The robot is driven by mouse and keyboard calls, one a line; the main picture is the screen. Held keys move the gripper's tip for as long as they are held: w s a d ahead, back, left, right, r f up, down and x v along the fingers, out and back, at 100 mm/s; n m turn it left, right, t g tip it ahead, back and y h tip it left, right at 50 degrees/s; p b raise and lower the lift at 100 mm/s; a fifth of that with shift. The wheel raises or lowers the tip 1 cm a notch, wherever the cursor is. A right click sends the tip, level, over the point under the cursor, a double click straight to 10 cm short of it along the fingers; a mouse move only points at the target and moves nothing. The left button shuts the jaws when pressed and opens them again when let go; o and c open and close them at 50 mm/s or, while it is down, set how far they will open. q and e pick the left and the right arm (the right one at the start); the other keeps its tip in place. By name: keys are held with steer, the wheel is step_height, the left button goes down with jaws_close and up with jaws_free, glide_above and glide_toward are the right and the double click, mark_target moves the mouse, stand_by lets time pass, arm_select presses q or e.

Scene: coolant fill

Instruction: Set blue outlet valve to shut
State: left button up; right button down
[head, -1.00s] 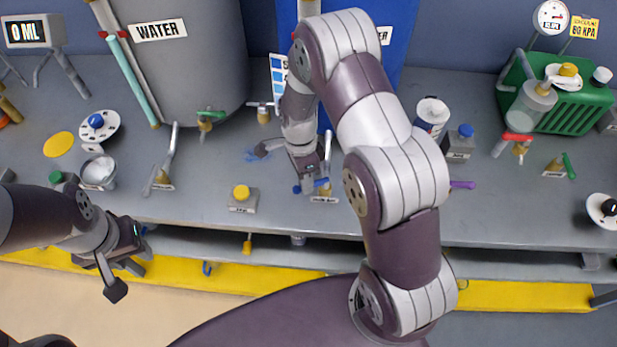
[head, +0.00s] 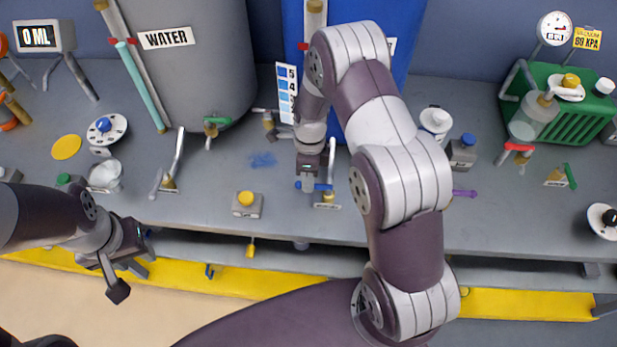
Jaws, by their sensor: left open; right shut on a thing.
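The blue outlet valve shows as a blue handle (head: 325,187) beside a pale spout pipe and a small white label (head: 327,206), in front of the blue tank (head: 405,50). My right gripper (head: 308,187) points down over the handle's left part and is shut on it. Its fingers hide the middle of the handle, and my arm covers part of the tank. The handle lies roughly left to right in the picture. My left gripper (head: 129,279) is open and empty, low at the left, in front of the bench edge and away from the valve.
A grey water tank (head: 195,75) stands at the back left with its own tap. A yellow-topped block (head: 246,204) sits left of the valve. Blue stains (head: 262,160) mark the bench. A green pump (head: 575,112) and red-handled tap (head: 518,147) stand at right.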

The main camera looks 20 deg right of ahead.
steer(key=shift+w+r, duration=0.1)
steer(key=shift+w, duration=0.05)
steer(key=c, duration=1)
jaws_free()
steer(key=shift+c, duration=0.2)
step_height(320, 180, up, 12)
steer(key=w+d, duration=0.1)
steer(key=w, duration=0.1)
steer(key=shift+r, duration=0.25)
